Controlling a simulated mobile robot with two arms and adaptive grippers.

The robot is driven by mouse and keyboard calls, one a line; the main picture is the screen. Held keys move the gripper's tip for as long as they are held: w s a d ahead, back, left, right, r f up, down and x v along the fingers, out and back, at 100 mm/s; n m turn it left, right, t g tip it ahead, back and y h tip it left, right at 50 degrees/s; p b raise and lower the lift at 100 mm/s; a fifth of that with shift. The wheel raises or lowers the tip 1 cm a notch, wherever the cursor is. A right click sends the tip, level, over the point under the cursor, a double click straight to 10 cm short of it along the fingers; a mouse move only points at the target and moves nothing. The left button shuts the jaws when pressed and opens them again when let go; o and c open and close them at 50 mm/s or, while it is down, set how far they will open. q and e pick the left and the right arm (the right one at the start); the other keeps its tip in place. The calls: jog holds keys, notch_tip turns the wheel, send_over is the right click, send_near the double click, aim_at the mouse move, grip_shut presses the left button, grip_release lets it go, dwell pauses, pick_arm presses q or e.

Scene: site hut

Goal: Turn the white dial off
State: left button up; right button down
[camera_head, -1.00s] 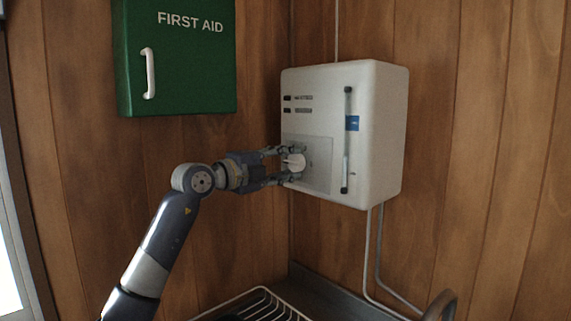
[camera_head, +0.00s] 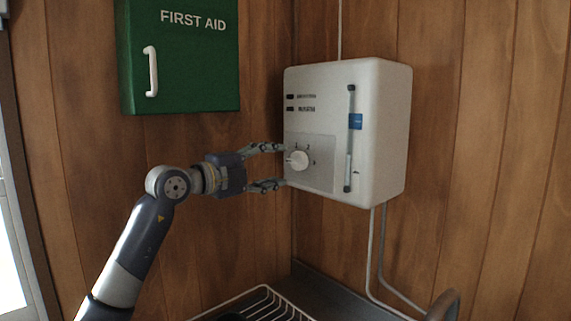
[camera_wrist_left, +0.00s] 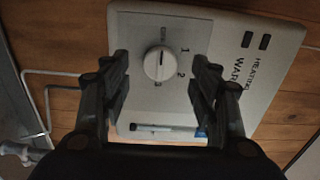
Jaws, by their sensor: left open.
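The white dial (camera_head: 299,160) sits on the grey panel of a white wall box (camera_head: 385,130). In the left wrist view the dial (camera_wrist_left: 159,63) has a dark line pointing up, toward small lettering that looks like OFF. The figures 1, 2 and 3 run round its right and lower side. My left gripper (camera_head: 283,166) is open and empty, just in front of the panel to the left of the dial. In the left wrist view the dial shows between its two fingers (camera_wrist_left: 160,66), clear of both. My right gripper is not in view.
A green first aid cabinet (camera_head: 185,65) hangs above my left arm. A wire rack (camera_head: 262,301) stands below on the counter. Pipes (camera_head: 372,250) run down from the box. A clear gauge (camera_head: 350,135) is on the box's right front.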

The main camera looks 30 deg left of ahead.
pick_arm(q)
jog(key=v, duration=0.6)
jog(key=shift+s, duration=0.3)
jog(key=shift+a, duration=0.1)
